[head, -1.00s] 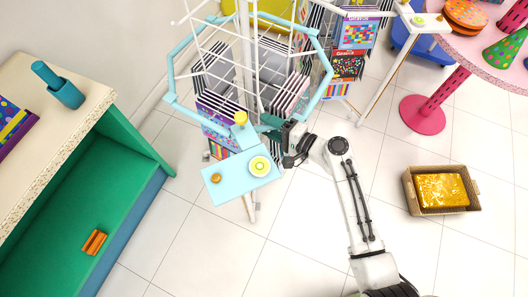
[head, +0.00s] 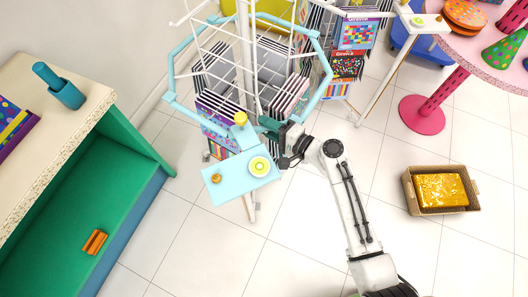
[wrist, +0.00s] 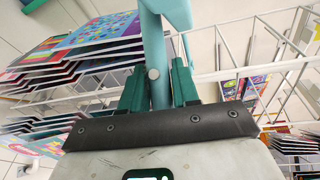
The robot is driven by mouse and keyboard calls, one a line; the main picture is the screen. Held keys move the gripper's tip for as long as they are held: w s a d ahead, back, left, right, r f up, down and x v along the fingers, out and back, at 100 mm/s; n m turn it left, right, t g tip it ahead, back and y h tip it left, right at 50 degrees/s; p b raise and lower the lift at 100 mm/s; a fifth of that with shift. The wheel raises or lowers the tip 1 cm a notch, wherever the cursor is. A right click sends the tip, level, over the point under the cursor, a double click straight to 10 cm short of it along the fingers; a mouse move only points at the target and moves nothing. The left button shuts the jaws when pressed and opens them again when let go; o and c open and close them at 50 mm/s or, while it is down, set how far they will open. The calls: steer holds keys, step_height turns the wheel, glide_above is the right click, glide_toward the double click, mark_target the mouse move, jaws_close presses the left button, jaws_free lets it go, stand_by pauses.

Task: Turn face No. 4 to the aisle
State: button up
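A card rack (head: 246,62) of white wire stands at the top centre of the head view, with a light blue many-sided ring (head: 325,64) around it. Faces of cards, some striped and some colourful, fill its wire pockets. I cannot read a face number 4. My gripper (head: 268,125) is at the ring's near side, just right of a yellow knob. In the wrist view its dark green fingers (wrist: 158,86) stand close on both sides of a light blue bar (wrist: 158,50) and appear closed on it. The bar's far end is hidden.
A light blue shelf (head: 238,185) with small yellow things juts out below the ring. A green cabinet (head: 70,215) stands at left, a pink round table (head: 490,50) at top right. A box with a gold package (head: 441,190) lies on the otherwise open floor at right.

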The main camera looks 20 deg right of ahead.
steer(key=shift+o, duration=1.4)
steer(key=p+v, duration=0.1)
steer(key=v, duration=0.9)
steer(key=shift+s+d, duration=0.2)
steer(key=shift+s, duration=0.1)
steer(key=s+a+f+n+g, duration=0.4)
steer(key=s+n+g, duration=0.4)
steer(key=s+n, duration=0.1)
steer(key=s+d+r+n+g+h, duration=0.4)
steer(key=s+d+h, duration=0.4)
steer(key=s, duration=0.3)
steer(key=shift+g, duration=0.5)
